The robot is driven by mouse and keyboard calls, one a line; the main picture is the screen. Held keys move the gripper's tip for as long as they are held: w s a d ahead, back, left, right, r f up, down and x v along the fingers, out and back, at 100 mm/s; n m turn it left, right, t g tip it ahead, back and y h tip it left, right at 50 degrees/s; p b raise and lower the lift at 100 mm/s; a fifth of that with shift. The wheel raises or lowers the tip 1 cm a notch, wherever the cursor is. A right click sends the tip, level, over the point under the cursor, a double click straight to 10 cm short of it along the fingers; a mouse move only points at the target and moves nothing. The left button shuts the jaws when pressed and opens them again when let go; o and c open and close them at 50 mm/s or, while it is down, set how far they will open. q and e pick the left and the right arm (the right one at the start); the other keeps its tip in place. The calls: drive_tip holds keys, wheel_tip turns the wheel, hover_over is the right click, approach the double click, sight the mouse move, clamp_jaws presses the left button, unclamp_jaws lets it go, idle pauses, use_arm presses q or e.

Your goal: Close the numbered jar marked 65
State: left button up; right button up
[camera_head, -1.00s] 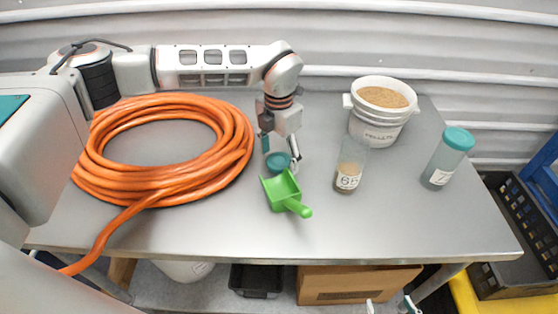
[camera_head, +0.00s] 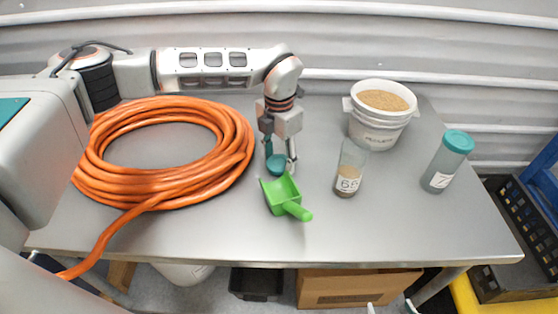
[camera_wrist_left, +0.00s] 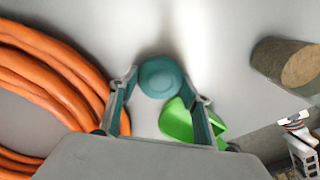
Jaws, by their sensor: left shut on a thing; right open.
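The open clear jar marked 65 (camera_head: 349,170), holding brown material, stands upright right of centre on the table. It also shows at the right in the left wrist view (camera_wrist_left: 290,62). A teal lid (camera_head: 277,165) is at the table's middle, just behind the green scoop. My left gripper (camera_head: 280,160) points down and is shut on this lid; the lid (camera_wrist_left: 160,78) sits between its fingertips in the left wrist view. My right gripper (camera_head: 391,307) is open; only its fingertips show at the bottom edge of the head view.
A green scoop (camera_head: 284,195) lies close in front of the lid. A coiled orange hose (camera_head: 235,150) fills the table's left. A white bucket (camera_head: 375,132) of grain and a second jar with a teal lid (camera_head: 441,170) stand at the right. The front right of the table is clear.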

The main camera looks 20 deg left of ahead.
sight(279, 162)
use_arm(q)
wheel_tip(279, 162, up, 20)
drive_tip(key=b, duration=0.1)
drive_tip(key=shift+f, duration=0.2)
use_arm(e)
drive_tip(key=shift+a+f, duration=0.1)
drive_tip(key=shift+f, duration=0.6)
drive_tip(key=shift+s, duration=0.1)
